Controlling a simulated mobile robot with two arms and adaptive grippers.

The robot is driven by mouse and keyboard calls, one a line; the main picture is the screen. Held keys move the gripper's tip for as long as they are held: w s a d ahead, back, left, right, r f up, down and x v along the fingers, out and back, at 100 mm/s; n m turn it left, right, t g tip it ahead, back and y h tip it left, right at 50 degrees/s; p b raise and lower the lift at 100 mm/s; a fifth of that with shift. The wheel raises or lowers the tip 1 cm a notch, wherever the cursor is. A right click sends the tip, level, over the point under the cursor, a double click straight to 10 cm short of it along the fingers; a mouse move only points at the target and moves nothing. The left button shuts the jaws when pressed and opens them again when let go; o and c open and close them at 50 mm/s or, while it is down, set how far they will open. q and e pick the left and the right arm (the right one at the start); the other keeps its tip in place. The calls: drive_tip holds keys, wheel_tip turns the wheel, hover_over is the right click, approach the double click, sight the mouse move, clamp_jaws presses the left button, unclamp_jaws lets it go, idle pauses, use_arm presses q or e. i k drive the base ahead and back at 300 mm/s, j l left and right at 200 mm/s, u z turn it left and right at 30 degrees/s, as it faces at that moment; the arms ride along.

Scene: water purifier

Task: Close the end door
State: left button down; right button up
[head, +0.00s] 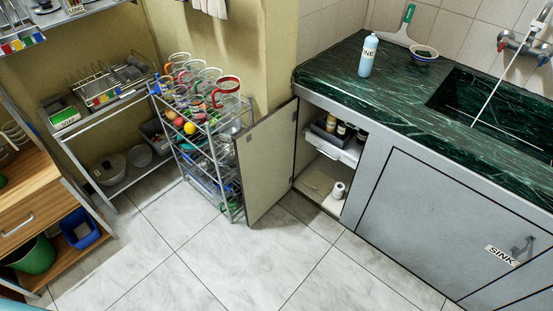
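The end door (267,162) of the grey sink cabinet stands wide open in the head view. It is a beige panel with a dark edge, hinged at the left end of the cabinet and swung out toward the wire rack. The cabinet opening (322,180) beside it shows a shelf with small dark bottles (341,130) in a tray and a white roll (338,190) at the bottom. Neither of my grippers shows in the view.
A wire rack (228,198) with mugs and colourful items stands close to the door's left side. A metal shelf unit (105,122) and a wooden drawer unit (42,195) are at the left. The tiled floor (220,270) in front is clear. A green marble counter (400,85) tops the cabinet.

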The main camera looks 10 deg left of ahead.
sight(264, 151)
drive_tip(key=i+j+z, duration=0.1)
drive_tip(key=j+z, duration=0.15)
drive_tip(key=z, duration=0.25)
drive_tip(key=j+z, duration=0.25)
drive_tip(key=z, duration=0.25)
drive_tip(key=j+z, duration=0.15)
drive_tip(key=j, duration=0.45)
drive_tip(key=j+z, duration=0.2)
drive_tip(key=j, duration=0.4)
drive_tip(key=k+j+z, duration=0.15)
drive_tip(key=j, duration=0.45)
drive_tip(key=k+j+z, duration=0.2)
drive_tip(key=j, duration=0.4)
drive_tip(key=k+j, duration=0.1)
drive_tip(key=j, duration=0.85)
drive_tip(key=k+j, duration=0.15)
drive_tip(key=j, duration=0.35)
